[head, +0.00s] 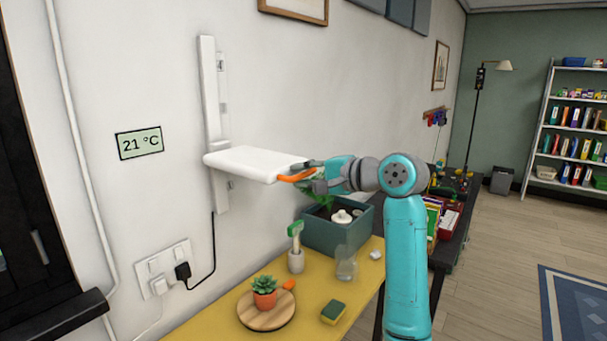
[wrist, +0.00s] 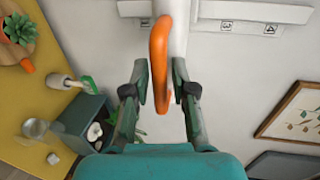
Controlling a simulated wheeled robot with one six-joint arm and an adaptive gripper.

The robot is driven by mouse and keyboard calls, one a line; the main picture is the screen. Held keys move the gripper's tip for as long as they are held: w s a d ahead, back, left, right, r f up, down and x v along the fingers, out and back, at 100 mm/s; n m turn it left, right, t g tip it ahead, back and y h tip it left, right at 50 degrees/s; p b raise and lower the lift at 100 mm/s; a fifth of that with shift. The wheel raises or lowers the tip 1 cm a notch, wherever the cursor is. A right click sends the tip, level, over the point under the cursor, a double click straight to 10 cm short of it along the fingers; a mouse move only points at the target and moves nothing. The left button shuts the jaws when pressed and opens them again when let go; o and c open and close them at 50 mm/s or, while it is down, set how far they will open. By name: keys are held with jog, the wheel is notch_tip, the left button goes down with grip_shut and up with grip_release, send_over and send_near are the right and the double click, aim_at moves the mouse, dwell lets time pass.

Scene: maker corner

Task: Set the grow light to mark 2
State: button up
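The grow light (head: 250,163) is a white flat panel sticking out from a vertical white rail (head: 209,90) on the wall. An orange handle (head: 297,177) is at its outer end. In the wrist view the rail (wrist: 225,11) runs across the top, with marks 3 and 4 to the right of the panel. The panel hides the rail right behind it, and I cannot read a mark there. My gripper (wrist: 160,85) has its fingers on either side of the orange handle (wrist: 159,65). Slim gaps seem to show, so it looks open around the handle, not clamped.
Below is a yellow table (head: 205,325) with a succulent on a round board (head: 266,312), a brush in a holder (head: 296,258), a clear glass (head: 346,264), a sponge (head: 333,312) and a teal box (head: 322,232). A cord hangs from the rail to a wall socket (head: 168,268).

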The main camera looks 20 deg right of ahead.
dwell(0.3)
jog(key=v, duration=1.2)
jog(key=shift+s+a, duration=0.1)
